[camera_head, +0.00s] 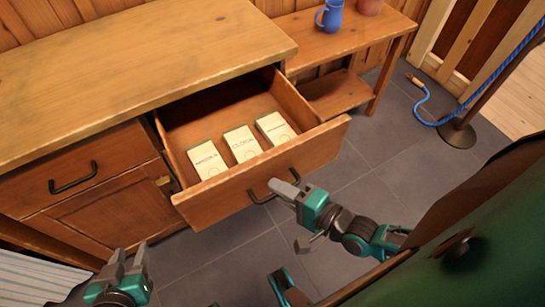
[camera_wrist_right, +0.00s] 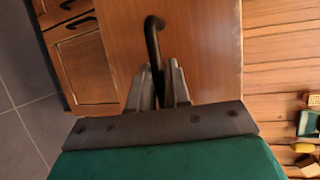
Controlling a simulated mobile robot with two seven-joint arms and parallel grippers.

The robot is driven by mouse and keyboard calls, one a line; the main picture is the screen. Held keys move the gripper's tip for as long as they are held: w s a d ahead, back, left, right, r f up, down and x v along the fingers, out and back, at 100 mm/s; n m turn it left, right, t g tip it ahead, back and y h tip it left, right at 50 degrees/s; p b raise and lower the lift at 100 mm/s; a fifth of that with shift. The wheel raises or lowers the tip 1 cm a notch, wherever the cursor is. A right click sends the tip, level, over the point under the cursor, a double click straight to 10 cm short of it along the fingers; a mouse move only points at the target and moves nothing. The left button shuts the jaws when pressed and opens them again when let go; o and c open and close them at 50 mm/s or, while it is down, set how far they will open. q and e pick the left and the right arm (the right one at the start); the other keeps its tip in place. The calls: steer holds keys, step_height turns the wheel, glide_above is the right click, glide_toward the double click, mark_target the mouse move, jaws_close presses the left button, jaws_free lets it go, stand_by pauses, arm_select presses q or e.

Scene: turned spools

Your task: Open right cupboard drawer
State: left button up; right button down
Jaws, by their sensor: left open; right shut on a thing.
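The right cupboard drawer (camera_head: 262,172) is pulled out from the wooden cupboard (camera_head: 140,62), and its inside shows. Its dark handle (camera_head: 262,195) is on the front panel. My right gripper (camera_head: 285,188) is at this handle, and in the right wrist view its fingers (camera_wrist_right: 158,88) are shut on the handle (camera_wrist_right: 152,42). Three white boxes (camera_head: 243,144) stand in a row in the drawer. My left gripper (camera_head: 128,262) is open and empty at the bottom left, away from the cupboard.
A left drawer with a dark handle (camera_head: 73,178) is closed. A low wooden bench (camera_head: 345,35) at the right bears a blue jug (camera_head: 330,15). A blue rope (camera_head: 490,90) hangs from a post at the far right. The grey tiled floor (camera_head: 385,150) beside the drawer is clear.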

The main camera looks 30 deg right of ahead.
arm_select(q)
steer(key=shift+s+f, duration=0.15)
steer(key=shift+s, duration=0.1)
arm_select(e)
steer(key=shift+s, duration=0.35)
steer(key=c, duration=1.4)
jaws_free()
steer(key=shift+c, duration=0.2)
arm_select(q)
steer(key=shift+a+r+p, duration=0.3)
steer(key=shift+r+p, duration=0.05)
steer(key=shift+p, duration=0.35)
arm_select(e)
steer(key=v, duration=1.3)
arm_select(q)
steer(key=shift+s, duration=0.1)
